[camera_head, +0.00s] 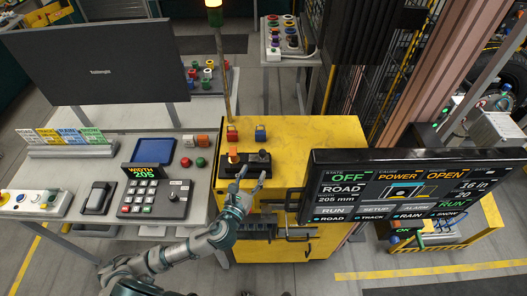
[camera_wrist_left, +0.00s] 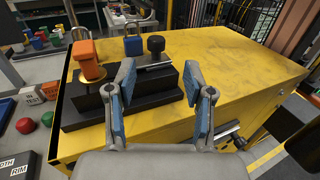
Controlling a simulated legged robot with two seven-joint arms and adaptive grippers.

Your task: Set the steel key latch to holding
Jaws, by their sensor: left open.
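A black stepped block (camera_wrist_left: 140,100) sits on the yellow cabinet top; it also shows in the head view (camera_head: 228,171). An orange key-like piece (camera_wrist_left: 88,55) stands upright on a brass disc at its left end. A steel bar (camera_wrist_left: 155,66) lies at its right end, beside a black round knob (camera_wrist_left: 156,45); which of these is the steel key latch I cannot tell for certain. My left gripper (camera_head: 254,179) is open and empty at the block's near side. In the left wrist view its fingers (camera_wrist_left: 160,85) stand apart, partly covering the block. My right gripper is not in view.
A blue piece (camera_wrist_left: 133,46) stands behind the block. The yellow cabinet top (camera_head: 320,135) is clear to the right. A screen (camera_head: 415,187) reading OFF, POWER and OPEN stands right of my gripper. A desk with a keypad (camera_head: 143,198) is at left.

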